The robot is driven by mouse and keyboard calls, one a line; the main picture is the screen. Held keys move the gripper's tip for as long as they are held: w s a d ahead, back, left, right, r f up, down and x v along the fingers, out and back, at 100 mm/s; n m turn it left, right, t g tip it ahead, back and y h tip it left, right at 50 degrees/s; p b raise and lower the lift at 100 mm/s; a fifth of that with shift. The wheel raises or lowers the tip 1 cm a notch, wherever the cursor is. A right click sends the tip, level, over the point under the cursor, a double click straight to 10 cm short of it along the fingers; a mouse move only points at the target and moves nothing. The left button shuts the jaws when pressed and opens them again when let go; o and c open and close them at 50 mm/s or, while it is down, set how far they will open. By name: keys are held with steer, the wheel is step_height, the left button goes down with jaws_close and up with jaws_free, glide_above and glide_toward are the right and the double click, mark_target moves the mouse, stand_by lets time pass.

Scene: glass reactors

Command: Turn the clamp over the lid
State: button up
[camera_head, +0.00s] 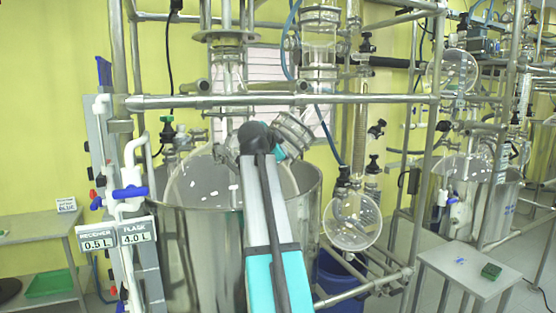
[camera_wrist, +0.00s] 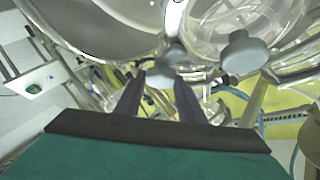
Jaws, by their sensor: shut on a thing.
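My gripper (camera_wrist: 160,82) reaches over the top of the glass reactor in the wrist view. Its two dark fingers are shut on a grey knob-like part of the clamp (camera_wrist: 164,58), at the rim of the lid. The round glass lid (camera_wrist: 235,18) lies just beyond the fingers, to the upper right. A second grey knob (camera_wrist: 243,52) sits at the lid's rim, right of the fingers. In the head view, a tilted lid-like port (camera_head: 294,132) shows on the reactor's top (camera_head: 200,178). My arm hides the fingers and the clamp there.
A steel vessel (camera_head: 205,245) surrounds the glass reactor. A metal frame bar (camera_head: 200,100) crosses above my arm. A round flask (camera_head: 351,220) hangs at the right, and blue-handled valves (camera_head: 130,192) stand at the left. A small table (camera_head: 468,268) at the right has free room.

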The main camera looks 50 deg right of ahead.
steer(key=shift+w+r+m+g+y+b, duration=0.2)
steer(key=shift+m+g+b, duration=0.15)
steer(key=shift+m, duration=0.3)
steer(key=shift+w+r+m+g+y+b, duration=0.1)
steer(key=shift+w+m+g+y+b, duration=0.15)
steer(key=shift+m+b, duration=0.3)
steer(key=shift+s+m, duration=0.1)
steer(key=shift+m, duration=0.2)
steer(key=o, duration=1)
steer(key=shift+a+f, duration=0.1)
steer(key=shift+f, duration=0.05)
steer(key=shift+o, duration=0.2)
steer(key=shift+s+a, duration=0.1)
steer(key=b+v, duration=0.3)
steer(key=v, duration=1)
steer(key=shift+a+r+b, duration=0.2)
steer(key=shift+r+b, duration=0.1)
steer(key=shift+r, duration=0.05)
